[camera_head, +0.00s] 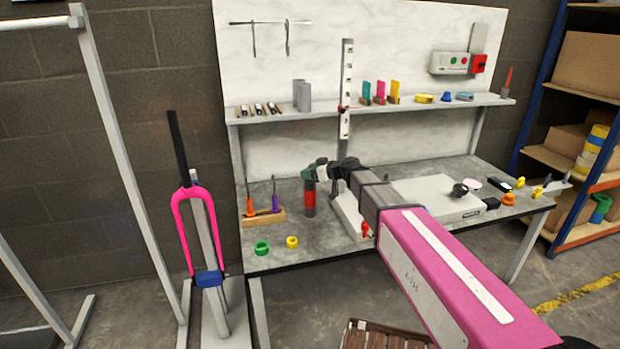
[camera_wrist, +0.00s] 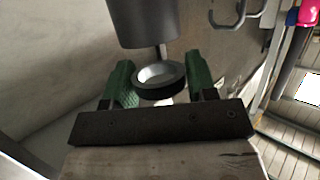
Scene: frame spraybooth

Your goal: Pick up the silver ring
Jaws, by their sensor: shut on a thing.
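In the wrist view, the silver ring (camera_wrist: 175,90) sits between the two green fingertips of my gripper (camera_wrist: 161,82). It is a short grey band with a darker outside and a pale inside. My gripper is shut on it. In the head view, my gripper (camera_head: 318,171) is above the left part of the grey workbench (camera_head: 285,232), over a red and dark cylinder (camera_head: 309,198). The ring cannot be made out in the head view.
A wooden holder with orange and purple tools (camera_head: 264,217), a green ring (camera_head: 262,248) and a yellow ring (camera_head: 292,242) are on the bench at left. A shelf (camera_head: 400,106) with small items runs behind. A pink fork (camera_head: 184,225) stands left of the bench.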

